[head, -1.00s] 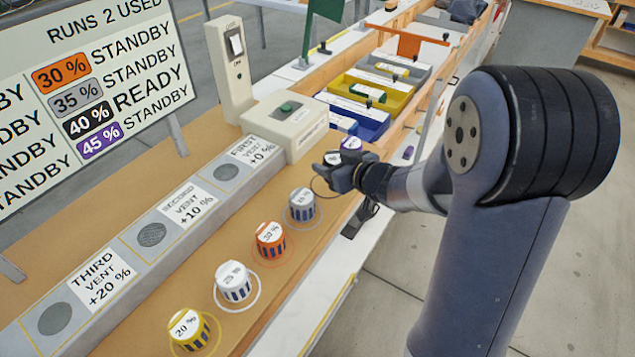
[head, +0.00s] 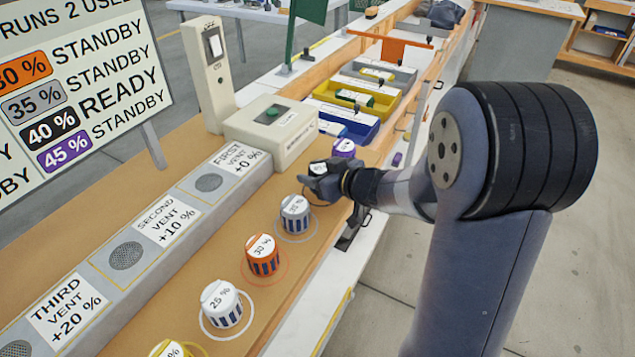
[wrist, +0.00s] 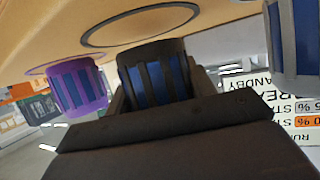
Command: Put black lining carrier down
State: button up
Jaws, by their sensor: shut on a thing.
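The black lining carrier (head: 318,169) is held in my gripper (head: 322,184), its white top label visible in the head view. In the wrist view the carrier (wrist: 155,78), dark with blue slots, sits between the jaws. A black ring (wrist: 90,38) marked on the bench shows beside its end in that view. I cannot tell whether the carrier touches the bench. The purple carrier (head: 344,148) stands just behind my gripper, and the grey carrier (head: 295,216) stands in front of it, both close.
The orange carrier (head: 262,256), white carrier (head: 221,304) and yellow carrier (head: 170,349) stand in a row along the bench. A vent rail (head: 90,262) runs to their left. The cream press (head: 270,130) is behind left, with blue and yellow bins (head: 352,97) further back.

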jog(key=shift+f, duration=0.55)
jog(key=o, duration=1.1)
jog(key=shift+f, duration=0.15)
jog(key=shift+r, duration=0.25)
jog(key=shift+p+v, duration=1.35)
jog(key=shift+v, duration=4.65)
jog(key=shift+f, duration=0.2)
